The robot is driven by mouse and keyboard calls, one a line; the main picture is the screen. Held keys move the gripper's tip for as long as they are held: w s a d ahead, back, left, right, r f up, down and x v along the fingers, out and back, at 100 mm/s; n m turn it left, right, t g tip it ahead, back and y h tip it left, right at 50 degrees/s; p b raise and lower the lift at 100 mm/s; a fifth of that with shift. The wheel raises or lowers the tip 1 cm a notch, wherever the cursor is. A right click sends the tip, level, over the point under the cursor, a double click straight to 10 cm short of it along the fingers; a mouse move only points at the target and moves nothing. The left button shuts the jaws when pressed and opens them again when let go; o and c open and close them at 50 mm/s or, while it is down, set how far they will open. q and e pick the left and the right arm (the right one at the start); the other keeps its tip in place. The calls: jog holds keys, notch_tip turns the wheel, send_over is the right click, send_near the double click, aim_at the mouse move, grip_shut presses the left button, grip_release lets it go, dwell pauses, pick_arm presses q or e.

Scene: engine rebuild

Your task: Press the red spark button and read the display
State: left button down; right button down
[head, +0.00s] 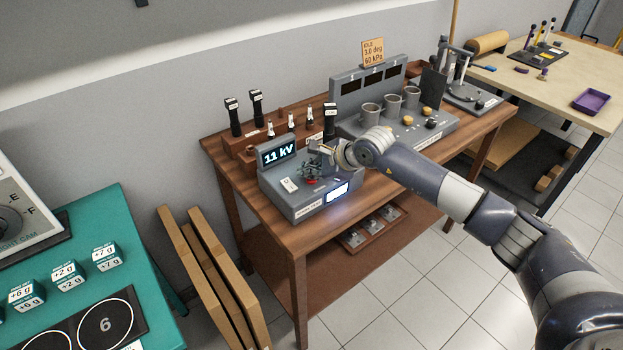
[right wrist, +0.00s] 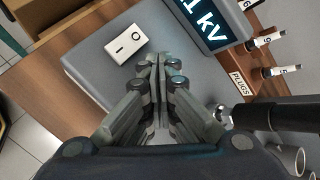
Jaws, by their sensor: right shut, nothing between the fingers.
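The grey spark tester (head: 290,203) stands on the wooden workbench. Its display (head: 278,153) reads "11 kV"; the display (right wrist: 203,22) is partly cut off in the right wrist view. The red button (head: 311,181) shows just below my right gripper (head: 313,168), which points down over the tester's top. In the right wrist view my right gripper (right wrist: 159,75) is shut and empty, and it hides the button. I cannot tell whether the fingertips touch the button. My left gripper is not in view.
A white rocker switch (head: 289,185) is beside the button, and a bright lit window (head: 338,192) is on the tester's front. A wooden plug rack (head: 243,142) stands behind. A grey stand with cups (head: 411,128) is to the right.

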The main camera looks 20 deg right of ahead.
aim_at(309, 181)
jog(key=shift+f, duration=0.15)
dwell(0.3)
jog(key=shift+r, duration=0.9)
jog(key=shift+r+p, duration=1.3)
jog(key=shift+r, duration=1.25)
